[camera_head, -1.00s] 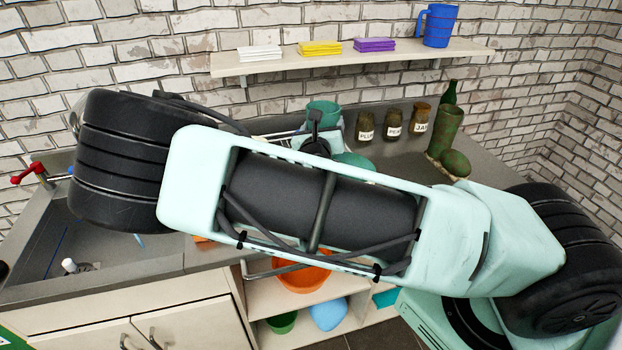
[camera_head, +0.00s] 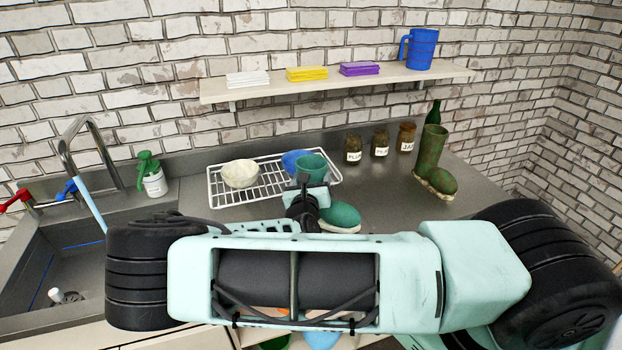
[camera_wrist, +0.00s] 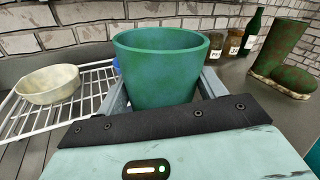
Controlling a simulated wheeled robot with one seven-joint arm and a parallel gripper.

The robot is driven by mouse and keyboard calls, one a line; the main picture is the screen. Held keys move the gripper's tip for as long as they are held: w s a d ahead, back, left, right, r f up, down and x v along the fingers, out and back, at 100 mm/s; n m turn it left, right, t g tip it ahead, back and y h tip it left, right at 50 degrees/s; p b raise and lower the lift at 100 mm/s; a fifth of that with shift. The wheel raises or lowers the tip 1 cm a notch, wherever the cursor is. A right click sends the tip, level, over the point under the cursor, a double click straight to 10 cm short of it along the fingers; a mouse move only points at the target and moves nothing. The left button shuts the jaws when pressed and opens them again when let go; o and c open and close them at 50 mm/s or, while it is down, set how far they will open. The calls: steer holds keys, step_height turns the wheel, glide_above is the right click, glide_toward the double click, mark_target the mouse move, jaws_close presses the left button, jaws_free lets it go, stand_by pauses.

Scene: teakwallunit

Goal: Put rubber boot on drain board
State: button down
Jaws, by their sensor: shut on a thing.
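A teal-green rubber boot (camera_head: 340,217) is upright, its toe pointing right. My gripper (camera_head: 308,197) is shut on its shaft, and the arm hides part of it. In the wrist view the boot's shaft (camera_wrist: 160,70) stands between the fingers, open top up. The white wire drain board (camera_head: 222,199) lies on the counter, behind and left of the boot. The boot's top overlaps the board's right end in the head view; I cannot tell whether its sole touches anything. A second, olive-green boot (camera_head: 431,150) stands on the counter to the right.
A cream bowl (camera_head: 240,173) and a blue item (camera_head: 296,161) are on the drain board. Three jars (camera_head: 381,144) and a green bottle (camera_head: 434,112) stand along the back. A spray bottle (camera_head: 151,175) and the sink (camera_head: 70,270) are left. A shelf (camera_head: 335,83) hangs above.

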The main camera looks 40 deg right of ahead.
steer(key=shift+c, duration=0.9)
jaws_free()
steer(key=shift+f, duration=0.1)
